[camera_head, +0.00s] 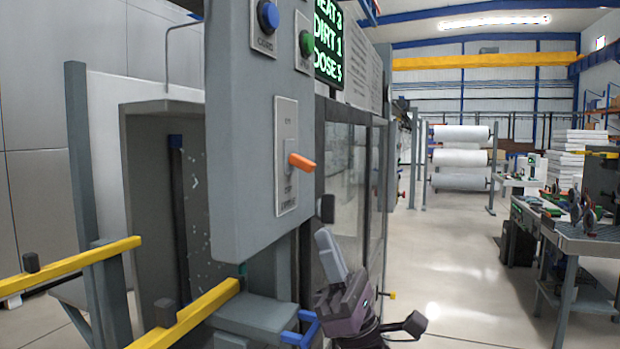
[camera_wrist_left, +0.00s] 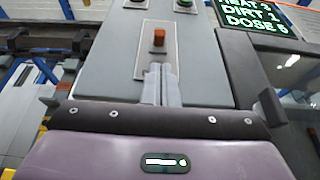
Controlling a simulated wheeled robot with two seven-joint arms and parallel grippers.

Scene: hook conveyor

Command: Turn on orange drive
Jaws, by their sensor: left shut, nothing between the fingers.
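An orange-tipped lever (camera_head: 301,161) sticks out from a pale slotted switch plate (camera_head: 286,190) on the front of a grey control cabinet (camera_head: 240,150). The small lettering on the plate is too blurred to read surely. My left gripper (camera_head: 323,236) is below and a little right of the lever, apart from it, with its fingers pointing up. In the left wrist view the shut, empty fingertips (camera_wrist_left: 159,68) are just below the orange lever (camera_wrist_left: 159,37) in the picture. My right gripper is not in view.
A blue button (camera_head: 268,16) and a green button (camera_head: 306,43) sit above the plate, beside a green-lettered display (camera_head: 328,40). Yellow rails (camera_head: 190,312) run at lower left. A workbench (camera_head: 580,240) stands at right, with clear floor (camera_head: 450,270) between.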

